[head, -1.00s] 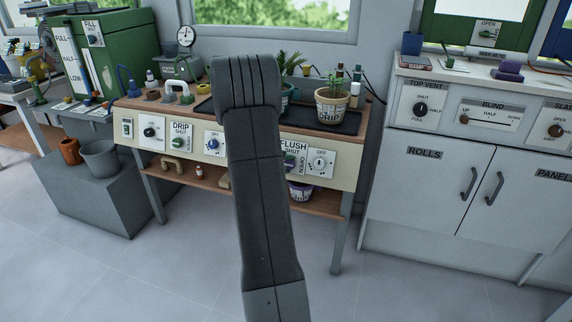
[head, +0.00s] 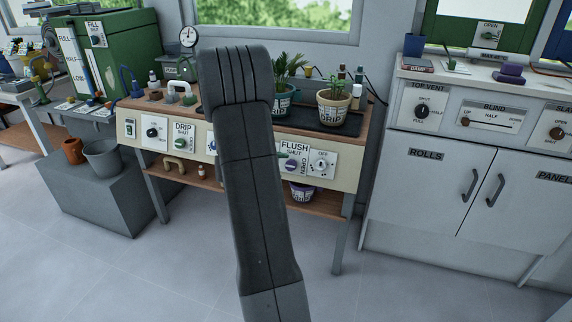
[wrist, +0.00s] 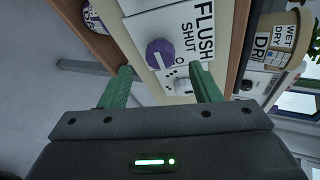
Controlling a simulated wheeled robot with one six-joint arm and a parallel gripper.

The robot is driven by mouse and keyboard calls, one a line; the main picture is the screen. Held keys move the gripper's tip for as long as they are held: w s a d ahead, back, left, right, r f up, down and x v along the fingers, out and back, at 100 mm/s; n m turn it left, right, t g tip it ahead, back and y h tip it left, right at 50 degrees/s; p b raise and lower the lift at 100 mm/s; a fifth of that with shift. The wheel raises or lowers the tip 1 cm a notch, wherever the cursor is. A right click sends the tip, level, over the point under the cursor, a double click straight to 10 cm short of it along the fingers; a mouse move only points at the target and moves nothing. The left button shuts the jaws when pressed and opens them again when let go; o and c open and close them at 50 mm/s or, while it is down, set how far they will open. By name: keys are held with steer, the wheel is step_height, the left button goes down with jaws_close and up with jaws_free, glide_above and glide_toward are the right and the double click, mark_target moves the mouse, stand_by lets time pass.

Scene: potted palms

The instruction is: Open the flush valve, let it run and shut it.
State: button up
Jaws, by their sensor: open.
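The flush valve is a purple knob (wrist: 159,53) on a white plate marked FLUSH, SHUT and, partly cut off, OPEN in the wrist view. In the head view the flush knob (head: 291,165) shows on the bench front, just right of my arm. My gripper (wrist: 161,68) has two green fingers, spread apart and empty. Their tips lie either side of the knob in the picture, with the knob a little beyond them; no contact shows. I cannot tell the knob's setting for sure. My arm hides the gripper in the head view.
A white dial (head: 322,164) sits right of the flush knob, and the green drip knob (head: 180,142) further left. Potted plants, one in a DRIP pot (head: 333,106), stand on the bench above. A lower shelf (head: 325,206) holds a purple-and-white pot (head: 301,191).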

mark_target(289, 165)
steer(key=p+v, duration=0.1)
steer(key=v, duration=0.7)
steer(key=shift+s, duration=0.25)
steer(key=shift+a, duration=0.1)
steer(key=b+x, duration=0.2)
steer(key=x, duration=1.1)
steer(key=shift+w+d+b, duration=0.25)
steer(key=shift+w+b, duration=0.1)
